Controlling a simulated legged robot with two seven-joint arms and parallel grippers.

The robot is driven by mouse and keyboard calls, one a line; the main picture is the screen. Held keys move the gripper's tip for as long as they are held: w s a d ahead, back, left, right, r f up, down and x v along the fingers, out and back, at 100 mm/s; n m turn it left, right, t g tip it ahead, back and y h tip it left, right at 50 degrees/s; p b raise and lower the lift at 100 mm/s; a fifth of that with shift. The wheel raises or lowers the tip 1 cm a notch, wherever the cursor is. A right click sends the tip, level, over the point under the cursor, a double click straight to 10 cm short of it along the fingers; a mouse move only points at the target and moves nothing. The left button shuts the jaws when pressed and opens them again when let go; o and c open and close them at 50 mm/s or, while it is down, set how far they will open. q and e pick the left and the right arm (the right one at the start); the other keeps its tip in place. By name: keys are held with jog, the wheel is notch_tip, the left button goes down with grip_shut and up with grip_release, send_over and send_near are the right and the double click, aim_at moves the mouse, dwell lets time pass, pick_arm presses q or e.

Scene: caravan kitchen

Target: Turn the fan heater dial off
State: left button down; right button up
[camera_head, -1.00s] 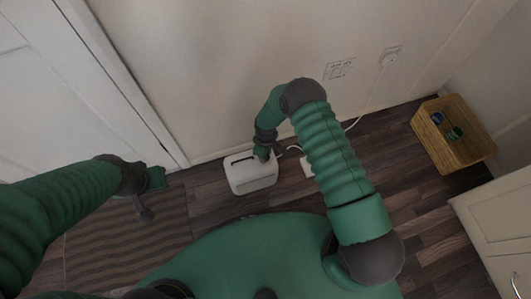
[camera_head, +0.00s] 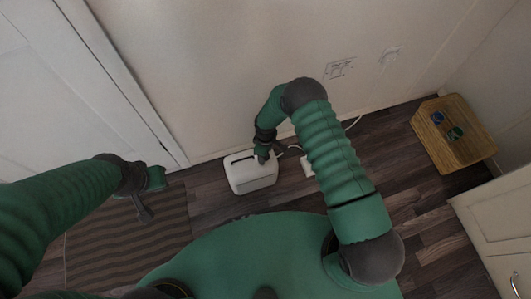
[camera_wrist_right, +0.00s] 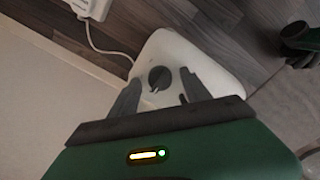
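The white fan heater (camera_head: 250,174) stands on the floor by the wall, left of my right forearm. In the right wrist view its pale top (camera_wrist_right: 205,66) carries a round dark dial (camera_wrist_right: 159,78). My right gripper (camera_head: 263,157) reaches down over the heater's back right part. In the wrist view my right gripper (camera_wrist_right: 160,83) is open, one finger on each side of the dial, with visible gaps. The head view hides the dial behind the gripper. My left gripper (camera_head: 145,205) hangs over the striped mat, away from the heater; its opening is unclear.
A striped mat (camera_head: 120,240) lies at left before a white door (camera_head: 60,90). A white power block (camera_head: 308,165) with a cable sits right of the heater. A wooden crate (camera_head: 453,140) holding small items stands at right, near a cream cabinet (camera_head: 500,225).

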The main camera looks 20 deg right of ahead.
jog(key=shift+r, duration=0.1)
notch_tip(320, 180, up, 16)
jog(key=p, duration=0.7)
jog(key=shift+r, duration=0.25)
jog(key=s+d+r+m+t, duration=0.1)
jog(key=s+d+r+m, duration=0.15)
jog(key=s+r, duration=0.4)
jog(key=s+d+r+m+t, duration=0.1)
jog(key=s+r+m, duration=0.25)
jog(key=r, duration=0.55)
jog(key=s+d+r+m+t, duration=0.1)
jog(key=s+d+r+m, duration=0.15)
jog(key=s+r, duration=0.4)
notch_tip(320, 180, up, 29)
jog(key=w+m+p, duration=0.1)
jog(key=p, duration=2.6)
jog(key=shift+w+f, duration=0.2)
